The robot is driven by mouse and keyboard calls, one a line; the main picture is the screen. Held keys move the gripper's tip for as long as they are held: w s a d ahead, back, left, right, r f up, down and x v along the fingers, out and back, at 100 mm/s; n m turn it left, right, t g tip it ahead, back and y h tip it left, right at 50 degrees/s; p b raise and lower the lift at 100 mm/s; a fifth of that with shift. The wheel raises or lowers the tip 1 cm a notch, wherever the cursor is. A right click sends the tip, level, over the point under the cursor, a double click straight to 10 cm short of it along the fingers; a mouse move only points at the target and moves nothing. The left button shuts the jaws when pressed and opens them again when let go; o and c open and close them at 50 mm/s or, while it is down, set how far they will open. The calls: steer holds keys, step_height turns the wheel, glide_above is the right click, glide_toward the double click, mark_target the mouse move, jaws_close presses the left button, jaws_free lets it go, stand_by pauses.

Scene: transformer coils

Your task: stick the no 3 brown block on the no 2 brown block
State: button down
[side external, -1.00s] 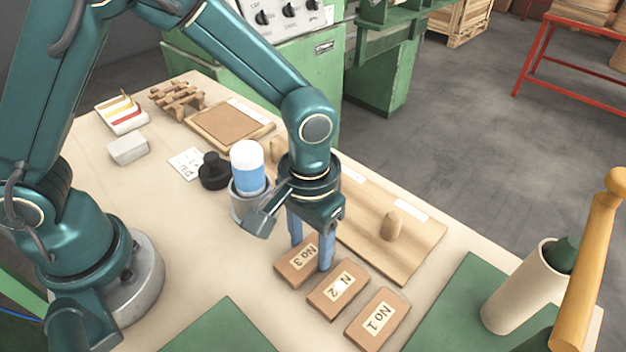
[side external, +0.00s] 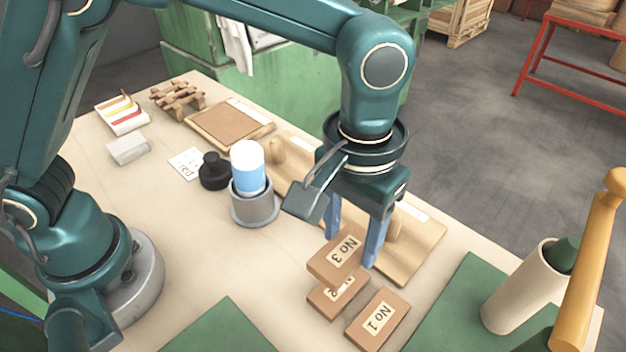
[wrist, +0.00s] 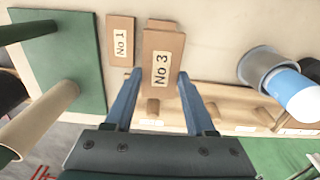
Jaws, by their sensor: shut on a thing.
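The No 3 brown block (side external: 335,254) is held between the blue fingers of my gripper (side external: 356,243), label up. It also shows between the fingertips in the wrist view (wrist: 161,70). My gripper is shut on it. In the side view the No 3 block overlaps the No 2 brown block (side external: 330,303), covering its far part and some of its label. The No 3 block looks raised above it; I cannot tell whether they touch. In the wrist view only a thin far edge of the No 2 block (wrist: 162,24) shows behind the No 3 block.
The No 1 brown block (side external: 377,319) lies beside the No 2 block. A wooden board with knobs (side external: 420,250) lies behind my gripper. A grey cup holding a blue and white cylinder (side external: 249,190) stands to the left. Green mats (side external: 465,310) flank the bare front table.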

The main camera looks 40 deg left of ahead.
steer(key=shift+s+d+f, duration=0.2)
steer(key=shift+d+f, duration=0.05)
steer(key=shift+f, duration=2.9)
jaws_free()
steer(key=shift+r, duration=1.75)
